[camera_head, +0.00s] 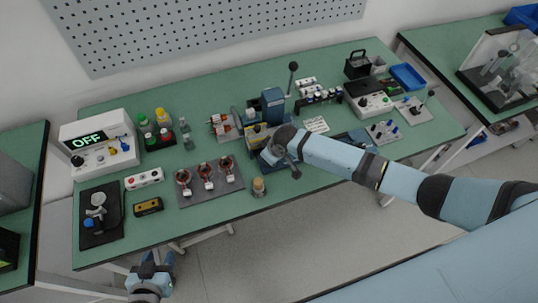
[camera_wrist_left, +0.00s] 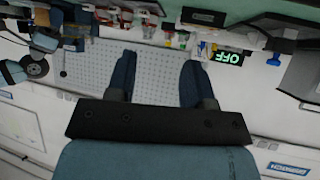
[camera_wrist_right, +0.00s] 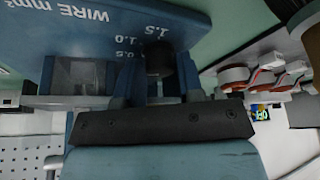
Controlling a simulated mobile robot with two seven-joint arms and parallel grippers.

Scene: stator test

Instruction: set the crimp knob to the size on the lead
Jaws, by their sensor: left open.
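The blue crimp tool (camera_head: 272,104) with its black-knobbed lever stands mid-bench in the head view. In the right wrist view its blue panel (camera_wrist_right: 100,25) reads "WIRE mm²" with 0.5, 1.0 and 1.5. The black crimp knob (camera_wrist_right: 158,58) sits beside these numbers; its pointer cannot be made out. My right gripper (camera_wrist_right: 158,88) is right at the knob, fingers either side; whether they touch it is unclear. My left gripper (camera_head: 150,262) hangs off the bench's front edge, open and empty, also in the left wrist view (camera_wrist_left: 158,75). I cannot make out the lead's size.
A tray with several copper-wound stators (camera_head: 208,184) lies left of the crimp tool. A meter reading OFF (camera_head: 98,148) stands at the left end. A small brass-topped piece (camera_head: 258,186) is near the front edge. A white card (camera_head: 316,125) lies right of the tool.

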